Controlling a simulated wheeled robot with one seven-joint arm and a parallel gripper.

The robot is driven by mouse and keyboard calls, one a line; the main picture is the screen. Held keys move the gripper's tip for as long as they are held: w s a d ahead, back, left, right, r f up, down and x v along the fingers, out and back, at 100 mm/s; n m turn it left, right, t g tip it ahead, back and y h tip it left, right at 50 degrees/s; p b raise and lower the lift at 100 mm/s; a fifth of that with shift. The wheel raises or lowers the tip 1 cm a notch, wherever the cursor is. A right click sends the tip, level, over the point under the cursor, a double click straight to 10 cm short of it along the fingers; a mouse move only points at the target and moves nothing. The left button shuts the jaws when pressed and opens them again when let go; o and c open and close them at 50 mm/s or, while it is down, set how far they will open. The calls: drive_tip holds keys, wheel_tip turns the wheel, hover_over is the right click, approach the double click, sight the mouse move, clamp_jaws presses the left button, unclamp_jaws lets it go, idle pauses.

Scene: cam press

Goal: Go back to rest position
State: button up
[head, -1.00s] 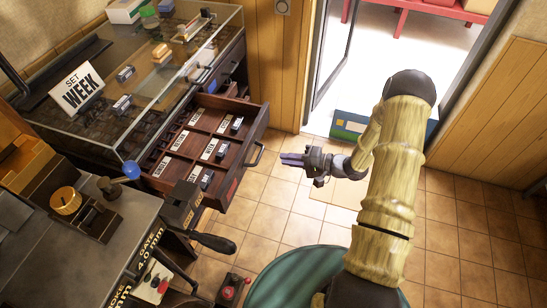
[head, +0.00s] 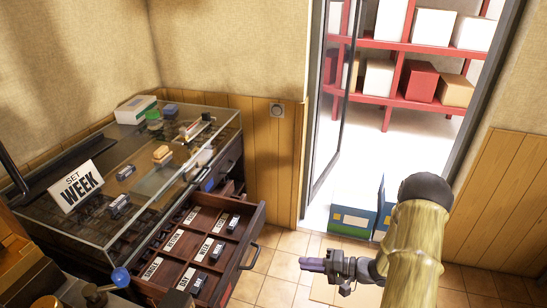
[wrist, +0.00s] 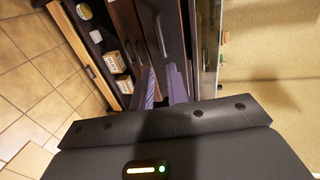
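My gripper (head: 303,263) hangs in the air over the tiled floor, to the right of the open drawer (head: 262,218) and apart from it. It points left in the head view. In the wrist view its two fingers (wrist: 164,86) stand a little apart with nothing between them. The wrist view looks toward dark drawer fronts with handles.
The open wooden drawer holds labelled compartments with small dark blocks. A glass-topped counter (head: 225,135) carries a "SET WEEK" sign (head: 78,186). A blue-green box (head: 352,220) stands by the doorway, with red shelves (head: 385,100) beyond. Tiled floor (head: 272,282) lies between.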

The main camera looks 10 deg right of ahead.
drive_tip(key=w+d+r+n+t+h+p, duration=0.1)
drive_tip(key=w+d+r+n+h+p, duration=0.15)
drive_tip(key=r+h, duration=0.45)
drive_tip(key=w+d+r+n+h+p, duration=0.1)
drive_tip(key=w+r+h+p, duration=0.15)
drive_tip(key=r+h, duration=0.4)
drive_tip(key=s+a+r+g+p, duration=0.2)
drive_tip(key=s+r, duration=0.4)
drive_tip(key=s, duration=0.3)
drive_tip(key=s+a+r+n+g+p, duration=0.1)
drive_tip(key=s+a+r+g+p, duration=0.1)
drive_tip(key=s+r, duration=0.4)
drive_tip(key=s+a+p, duration=0.1)
drive_tip(key=s, duration=0.3)
drive_tip(key=shift+a+r+g, duration=0.2)
drive_tip(key=shift+g, duration=0.1)
drive_tip(key=shift+h, duration=0.25)
drive_tip(key=shift+a, duration=0.15)
